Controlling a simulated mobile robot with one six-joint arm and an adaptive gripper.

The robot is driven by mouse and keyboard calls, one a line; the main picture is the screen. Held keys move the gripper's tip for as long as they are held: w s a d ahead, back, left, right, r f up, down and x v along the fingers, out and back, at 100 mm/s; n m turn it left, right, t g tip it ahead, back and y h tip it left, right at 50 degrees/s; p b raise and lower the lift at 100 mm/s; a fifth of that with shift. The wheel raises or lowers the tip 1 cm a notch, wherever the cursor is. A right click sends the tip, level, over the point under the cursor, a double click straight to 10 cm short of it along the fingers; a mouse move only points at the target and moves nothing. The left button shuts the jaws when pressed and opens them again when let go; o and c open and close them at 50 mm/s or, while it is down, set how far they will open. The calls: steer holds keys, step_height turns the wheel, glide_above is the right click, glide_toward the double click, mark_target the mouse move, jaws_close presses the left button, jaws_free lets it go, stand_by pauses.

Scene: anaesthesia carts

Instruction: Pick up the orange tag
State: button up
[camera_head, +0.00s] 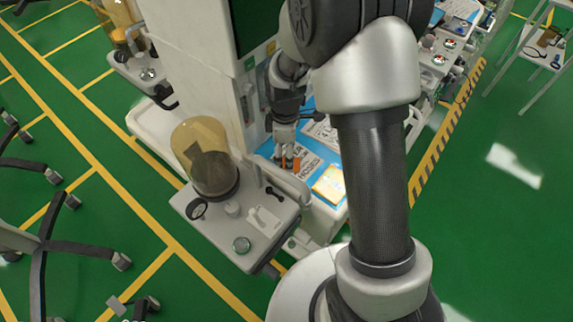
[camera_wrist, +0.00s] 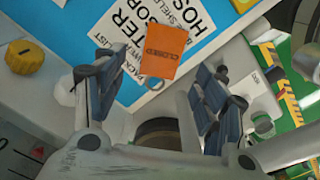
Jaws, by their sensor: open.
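The orange tag (camera_wrist: 163,52) shows in the wrist view, with dark lettering that seems to read "CLOSED". It lies over a white printed sheet (camera_wrist: 130,38) on the blue surface. My gripper (camera_wrist: 160,85) is open, with one blue-padded finger on each side below the tag. The tag sits just beyond the gap between the fingertips, and nothing is held. In the head view the orange tag (camera_head: 297,164) shows as a small patch by my gripper (camera_head: 286,158), partly hidden by the fingers. I cannot tell whether a finger touches it.
A yellow knob (camera_wrist: 27,57) is at the left in the wrist view. In the head view a side shelf (camera_head: 235,232) with an amber dome (camera_head: 203,150) stands left of the worktop. A yellow notepad (camera_head: 329,184) lies right of the tag. The cart's tall body rises behind my gripper.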

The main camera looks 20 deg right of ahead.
steer(key=shift+s+d+f+b, duration=0.15)
steer(key=shift+f+b, duration=0.35)
steer(key=shift+f, duration=1.3)
steer(key=shift+f, duration=0.25)
steer(key=shift+c, duration=0.2)
steer(key=shift+s, duration=0.1)
steer(key=c, duration=0.8)
steer(key=shift+c, duration=0.5)
steer(key=shift+r, duration=0.6)
step_height(320, 180, up, 19)
steer(key=p, duration=0.6)
steer(key=shift+r, duration=0.2)
